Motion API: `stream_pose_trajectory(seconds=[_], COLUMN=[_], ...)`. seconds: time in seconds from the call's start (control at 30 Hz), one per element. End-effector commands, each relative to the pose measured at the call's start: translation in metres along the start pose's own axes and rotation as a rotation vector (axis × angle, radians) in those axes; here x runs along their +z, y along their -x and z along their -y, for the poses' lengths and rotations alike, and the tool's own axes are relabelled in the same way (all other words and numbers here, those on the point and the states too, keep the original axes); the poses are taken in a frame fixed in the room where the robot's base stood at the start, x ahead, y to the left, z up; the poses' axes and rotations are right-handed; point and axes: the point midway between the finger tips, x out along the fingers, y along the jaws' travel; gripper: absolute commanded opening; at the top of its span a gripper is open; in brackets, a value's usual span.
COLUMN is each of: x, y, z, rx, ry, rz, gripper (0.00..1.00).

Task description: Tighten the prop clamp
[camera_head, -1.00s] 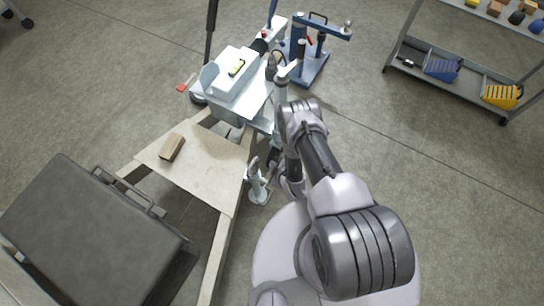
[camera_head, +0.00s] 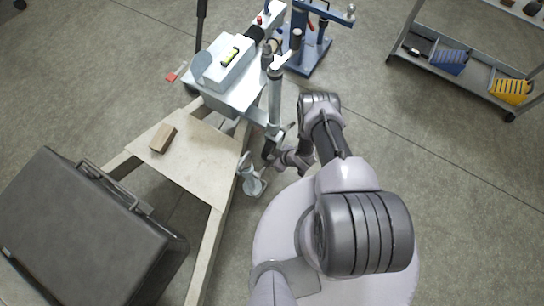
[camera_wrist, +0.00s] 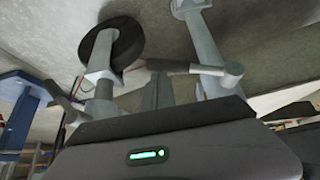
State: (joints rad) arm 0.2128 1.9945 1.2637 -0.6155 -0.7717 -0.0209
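A grey upright post (camera_head: 275,100) stands at the front of the trailer frame in the head view. What looks like the prop clamp, with a small side lever, sits low on it (camera_head: 273,131). In the wrist view a grey post with a clamp and a horizontal dark-gripped handle (camera_wrist: 185,68) is just beyond my gripper (camera_wrist: 157,92). In the head view my gripper (camera_head: 269,149) is low beside the post, close to the clamp. Contact cannot be told.
A black wheel (camera_wrist: 112,45) on a second grey stem is at left in the wrist view. A wooden block (camera_head: 163,137) lies on the pale board (camera_head: 195,160). A dark case (camera_head: 80,235) is at lower left. A blue stand (camera_head: 308,50) is behind; a shelf stands at right.

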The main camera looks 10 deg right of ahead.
Motion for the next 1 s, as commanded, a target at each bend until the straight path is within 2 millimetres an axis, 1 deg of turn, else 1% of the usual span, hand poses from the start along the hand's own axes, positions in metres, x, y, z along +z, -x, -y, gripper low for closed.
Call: stream_pose_trajectory(seconds=[0.2, 0.4, 0.9, 1.0], x=[0.005, 0.008, 0.008, 0.004], y=[-0.008, -0.011, -0.012, -0.010], z=[0.000, 0.001, 0.001, -0.001], rx=[0.000, 0.000, 0.000, 0.000], ry=[0.001, 0.001, 0.001, 0.002], rz=[-0.001, -0.001, -0.001, -0.001], gripper=[0.00, 0.00, 0.00, 0.00])
